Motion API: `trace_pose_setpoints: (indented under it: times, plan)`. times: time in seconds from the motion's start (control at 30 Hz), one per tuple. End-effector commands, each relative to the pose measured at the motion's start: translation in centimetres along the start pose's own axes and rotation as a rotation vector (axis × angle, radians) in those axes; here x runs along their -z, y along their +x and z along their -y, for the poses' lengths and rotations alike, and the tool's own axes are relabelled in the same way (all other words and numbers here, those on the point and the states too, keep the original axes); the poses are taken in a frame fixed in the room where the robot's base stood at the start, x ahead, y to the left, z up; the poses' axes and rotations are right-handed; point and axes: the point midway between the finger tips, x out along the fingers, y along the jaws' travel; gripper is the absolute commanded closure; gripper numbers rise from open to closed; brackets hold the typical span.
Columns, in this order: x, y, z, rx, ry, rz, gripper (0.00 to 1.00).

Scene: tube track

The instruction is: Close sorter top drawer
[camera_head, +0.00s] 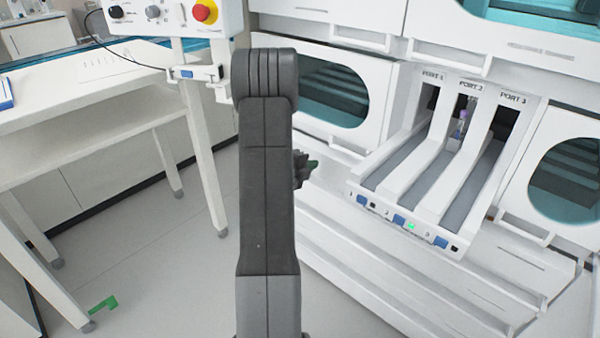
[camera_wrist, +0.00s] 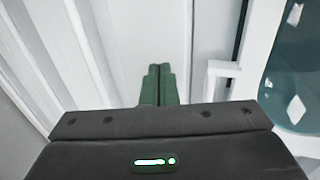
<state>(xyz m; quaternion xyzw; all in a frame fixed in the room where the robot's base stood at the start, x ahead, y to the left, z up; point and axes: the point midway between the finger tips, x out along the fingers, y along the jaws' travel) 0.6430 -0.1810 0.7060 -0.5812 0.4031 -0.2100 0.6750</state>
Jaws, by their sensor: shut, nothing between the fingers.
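The sorter (camera_head: 425,185) is a white unit with three sloping lanes marked PORT 1 to PORT 3. Below it, long white drawer fronts (camera_head: 400,275) run in stepped rows at the lower right. I cannot tell for sure which is the top drawer or how far it stands out. My gripper (camera_head: 312,165) is mostly hidden behind my dark arm in the head view, left of the sorter lanes. In the wrist view its green fingers (camera_wrist: 158,82) are shut together and empty, in front of a white panel. Contact with the panel cannot be told.
A white handle (camera_wrist: 218,78) and a teal window (camera_wrist: 292,70) lie right of the fingers in the wrist view. A purple-capped tube (camera_head: 462,117) stands in the PORT 2 lane.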

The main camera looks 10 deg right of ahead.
Motion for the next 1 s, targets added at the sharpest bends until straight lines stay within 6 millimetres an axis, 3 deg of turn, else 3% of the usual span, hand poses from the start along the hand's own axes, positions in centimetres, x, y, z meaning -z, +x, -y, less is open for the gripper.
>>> trace_pose_setpoints:
  times: [0.2, 0.63, 0.83, 1.0]
  plan:
    - [0.0, 1.8, 0.6, 0.000, 0.002, -0.001, 1.00]
    - [0.0, 2.2, 0.7, 0.000, 0.001, -0.001, 1.00]
    - [0.0, 4.6, 1.6, 0.001, 0.002, -0.002, 1.00]
    - [0.0, 5.0, 1.7, 0.002, 0.002, -0.001, 1.00]
